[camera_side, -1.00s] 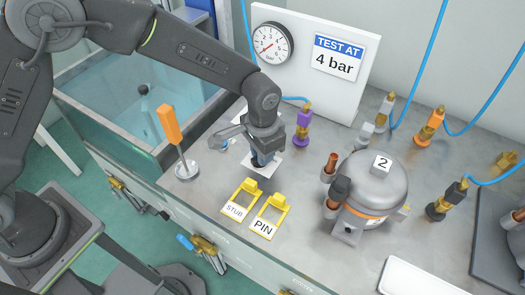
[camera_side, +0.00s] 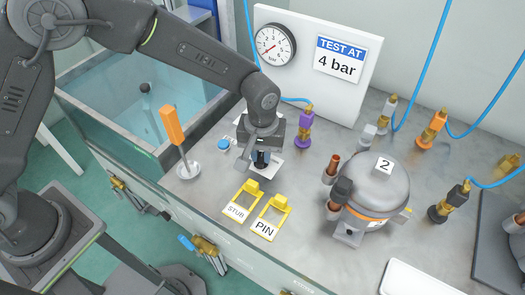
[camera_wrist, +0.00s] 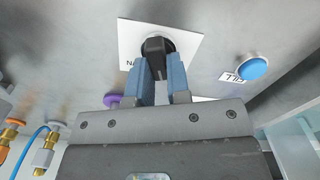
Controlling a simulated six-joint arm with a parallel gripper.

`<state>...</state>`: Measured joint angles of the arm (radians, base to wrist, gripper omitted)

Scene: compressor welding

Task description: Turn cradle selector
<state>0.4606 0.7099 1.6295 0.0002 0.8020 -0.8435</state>
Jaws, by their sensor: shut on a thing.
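The cradle selector is a black knob (camera_wrist: 155,46) on a white square plate (camera_wrist: 188,44), seen in the wrist view. Letters on the plate are mostly hidden behind my left finger. My gripper (camera_wrist: 160,66) has its two blue-grey fingers closed on either side of the knob. In the side view my gripper (camera_side: 261,161) points down at the selector, whose white plate (camera_side: 274,170) sits on the grey bench behind the yellow STUB and PIN pieces. The knob is mostly hidden there.
A blue button (camera_wrist: 254,67) with a FILL label stands near the selector. An orange-handled tool (camera_side: 171,127) stands left, a purple fitting (camera_side: 304,131) right. The yellow STUB (camera_side: 239,205) and PIN (camera_side: 270,217) pieces lie in front. The compressor (camera_side: 372,183) stands further right.

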